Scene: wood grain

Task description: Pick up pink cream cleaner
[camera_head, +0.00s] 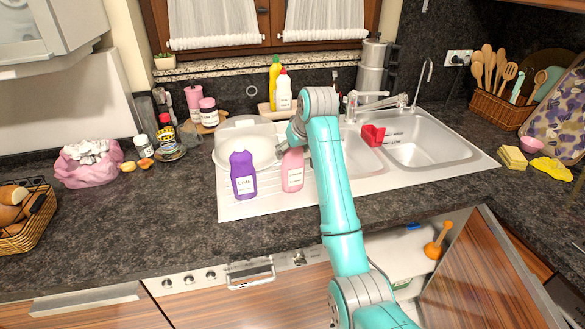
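The pink cream cleaner bottle (292,174) stands upright on the left part of the white sink unit, with a pale label on its front. My turquoise and grey arm reaches over the counter from the front. My gripper (297,146) is at the top of the pink bottle, and the arm's end hides the bottle's cap. The fingers are small and partly hidden, so I cannot tell whether they touch the bottle or how far apart they are.
A purple bottle (243,176) stands close left of the pink one. A white dish rack (246,146) is behind them. Yellow (275,84) and white (284,92) bottles stand at the back. The sink basin (428,140) is to the right. A cabinet door (487,265) hangs open below.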

